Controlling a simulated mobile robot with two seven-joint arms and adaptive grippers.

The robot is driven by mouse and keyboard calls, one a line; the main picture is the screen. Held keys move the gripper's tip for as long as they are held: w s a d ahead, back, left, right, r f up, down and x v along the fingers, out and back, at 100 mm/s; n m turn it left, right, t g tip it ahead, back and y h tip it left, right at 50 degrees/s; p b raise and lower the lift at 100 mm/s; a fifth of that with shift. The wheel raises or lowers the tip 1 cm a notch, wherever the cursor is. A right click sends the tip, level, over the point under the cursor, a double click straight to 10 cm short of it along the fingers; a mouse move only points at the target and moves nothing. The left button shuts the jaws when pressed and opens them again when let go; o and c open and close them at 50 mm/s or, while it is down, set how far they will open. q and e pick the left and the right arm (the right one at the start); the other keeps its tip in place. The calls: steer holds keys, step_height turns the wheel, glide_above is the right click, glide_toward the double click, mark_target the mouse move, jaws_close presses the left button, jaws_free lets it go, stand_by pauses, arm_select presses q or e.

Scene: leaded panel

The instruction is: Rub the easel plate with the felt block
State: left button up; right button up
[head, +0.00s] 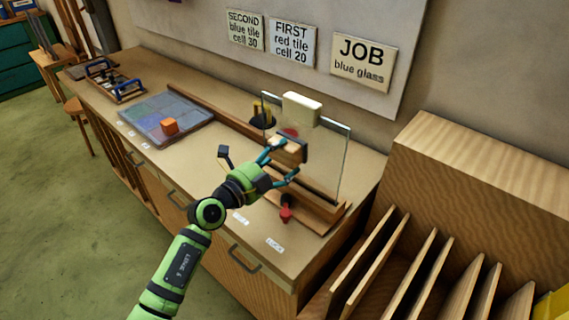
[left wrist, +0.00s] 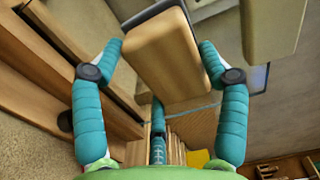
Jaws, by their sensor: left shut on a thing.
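The easel plate (head: 335,150) is a clear glass sheet standing upright on a wooden ledge (head: 312,208) at the bench's right end. My left gripper (head: 280,163) is in front of it, shut on the felt block (head: 290,149), a tan wooden block with a dark face turned away from the gripper. In the left wrist view the felt block (left wrist: 165,58) sits between the two teal fingers, its dark face at the top. I cannot tell whether that face touches the glass. My right gripper is not in view.
A cream block (head: 302,108) is at the plate's top edge. A red knob (head: 287,214) is at the ledge's front. Left along the bench are a gridded tray (head: 150,112) with an orange cube (head: 169,126) and a blue-handled rack (head: 118,88). A slotted wooden rack (head: 425,265) stands right.

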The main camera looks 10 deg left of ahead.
arm_select(q)
steer(key=shift+w+a+b, duration=0.25)
steer(key=shift+w+a, duration=0.3)
steer(key=shift+a, duration=0.25)
steer(key=shift+w+a+b, duration=0.2)
steer(key=shift+w+a, duration=0.3)
steer(key=shift+a, duration=0.25)
steer(key=p+v, duration=0.2)
steer(key=v, duration=0.4)
steer(key=shift+p, duration=0.3)
steer(key=shift+s, duration=0.15)
